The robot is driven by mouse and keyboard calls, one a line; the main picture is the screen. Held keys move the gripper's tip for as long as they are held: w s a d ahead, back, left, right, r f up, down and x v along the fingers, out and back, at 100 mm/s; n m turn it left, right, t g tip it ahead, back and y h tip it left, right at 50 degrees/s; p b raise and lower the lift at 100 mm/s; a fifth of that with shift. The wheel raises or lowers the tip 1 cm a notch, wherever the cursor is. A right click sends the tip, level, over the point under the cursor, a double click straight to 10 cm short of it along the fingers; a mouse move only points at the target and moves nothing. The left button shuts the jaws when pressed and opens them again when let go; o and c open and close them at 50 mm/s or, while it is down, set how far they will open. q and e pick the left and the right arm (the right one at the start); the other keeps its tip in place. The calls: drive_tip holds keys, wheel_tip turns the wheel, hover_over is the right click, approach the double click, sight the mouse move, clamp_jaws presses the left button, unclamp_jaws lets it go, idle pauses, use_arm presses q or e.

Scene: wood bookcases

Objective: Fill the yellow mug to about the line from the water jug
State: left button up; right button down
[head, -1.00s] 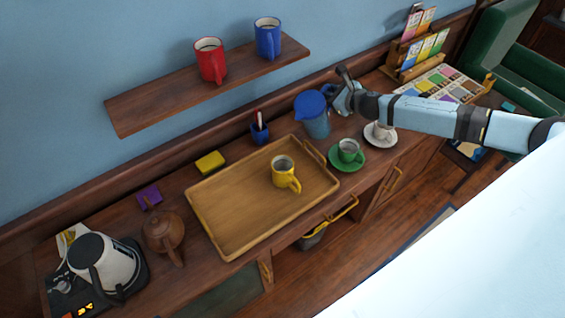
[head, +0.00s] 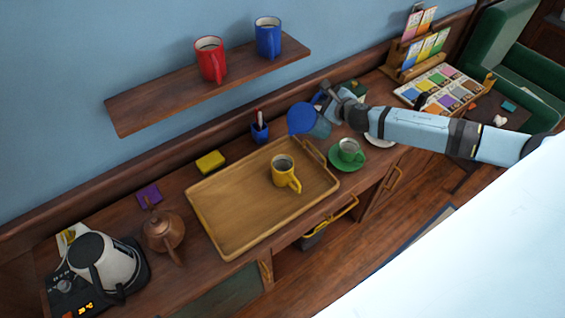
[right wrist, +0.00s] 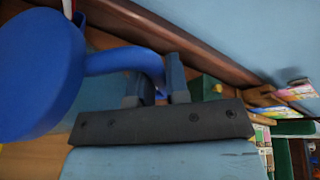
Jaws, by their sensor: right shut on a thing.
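The yellow mug (head: 283,172) stands upright on the wooden tray (head: 228,222), its handle to the lower right. Its fill line and water level cannot be made out. The water jug (head: 319,127), clear bluish with a blue lid (head: 301,118), is behind the tray's right end, tilted with the lid leaning left towards the tray. My right gripper (head: 332,92) is shut on the jug's blue handle. In the right wrist view the fingers (right wrist: 156,88) close around the handle (right wrist: 122,60), beside the round lid (right wrist: 38,72). My left gripper is not in view.
A green cup (head: 349,150) on a green saucer stands right of the tray. A white saucer (head: 380,141) is partly hidden by my arm. A blue pen pot (head: 260,132), yellow block (head: 210,162), teapot (head: 163,231) and kettle (head: 103,263) are nearby. A shelf (head: 215,82) with two mugs hangs above.

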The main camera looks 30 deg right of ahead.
sight(314, 119)
drive_tip(key=shift+s+a+r+n, duration=0.1)
drive_tip(key=shift+a+r+n, duration=0.1)
drive_tip(key=shift+a+n, duration=0.15)
idle(0.4)
drive_tip(key=shift+s+a+f+n+t+h, duration=0.1)
drive_tip(key=shift+a+f+n+t+h, duration=0.1)
drive_tip(key=shift+a+f+n, duration=0.25)
drive_tip(key=shift+s+a+f+n+t+h, duration=0.1)
drive_tip(key=shift+f+n+t+h, duration=0.1)
drive_tip(key=shift+f, duration=0.35)
idle(0.7)
drive_tip(key=shift+s+a+r+n+t+h, duration=0.1)
drive_tip(key=shift+a+n+t+h, duration=0.05)
drive_tip(key=shift+a+n, duration=0.2)
drive_tip(key=shift+s+a+r+n+t+h, duration=0.1)
drive_tip(key=shift+a+n+t+h, duration=0.05)
drive_tip(key=shift+a+n, duration=0.2)
idle(4.5)
